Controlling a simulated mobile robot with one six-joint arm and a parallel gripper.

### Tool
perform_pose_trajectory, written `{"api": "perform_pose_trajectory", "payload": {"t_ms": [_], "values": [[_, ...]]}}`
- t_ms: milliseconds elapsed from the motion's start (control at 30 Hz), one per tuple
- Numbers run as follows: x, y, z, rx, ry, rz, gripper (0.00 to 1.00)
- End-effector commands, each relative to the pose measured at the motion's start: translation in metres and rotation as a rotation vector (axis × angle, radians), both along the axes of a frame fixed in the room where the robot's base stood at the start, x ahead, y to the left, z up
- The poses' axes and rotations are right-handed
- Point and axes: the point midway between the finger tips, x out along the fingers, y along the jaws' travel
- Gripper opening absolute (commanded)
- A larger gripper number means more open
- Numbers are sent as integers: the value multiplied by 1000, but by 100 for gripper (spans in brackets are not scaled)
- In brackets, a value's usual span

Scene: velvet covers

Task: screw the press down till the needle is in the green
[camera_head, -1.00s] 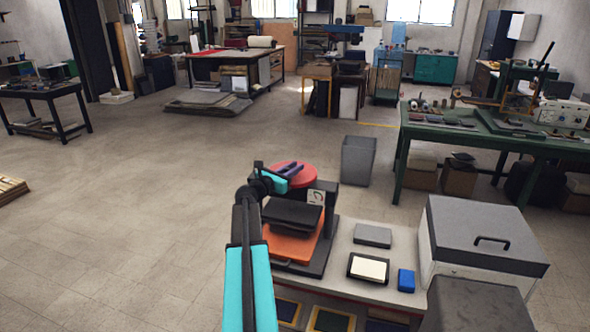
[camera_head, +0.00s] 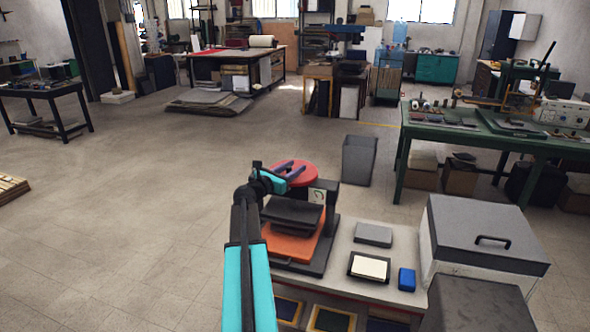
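The press stands at the left end of a low grey bench. It has a red round wheel (camera_head: 301,174) on top, a dark plate (camera_head: 292,211) under it and an orange slab (camera_head: 291,243) below that. A small pale gauge (camera_head: 319,197) shows on the press's right side; its needle and green zone are too small to read. My gripper (camera_head: 290,171) is at the wheel, its dark fingers over the wheel's left part. The fingers look spread apart, but I cannot tell whether they touch the wheel or grip anything.
On the bench (camera_head: 400,239) lie a grey block (camera_head: 373,235), a framed pale pad (camera_head: 369,267) and a blue block (camera_head: 407,279). A lidded grey box (camera_head: 487,236) stands to the right. A grey bin (camera_head: 359,160) is behind.

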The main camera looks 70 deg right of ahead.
Motion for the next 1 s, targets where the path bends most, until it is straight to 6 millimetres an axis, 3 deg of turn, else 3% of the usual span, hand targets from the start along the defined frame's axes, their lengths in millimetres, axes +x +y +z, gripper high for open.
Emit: {"api": "perform_pose_trajectory", "payload": {"t_ms": [800, 1000], "values": [[39, 100, -3, 2, 0, 0, 37], [46, 116, -2, 2, -1, -1, 37]]}}
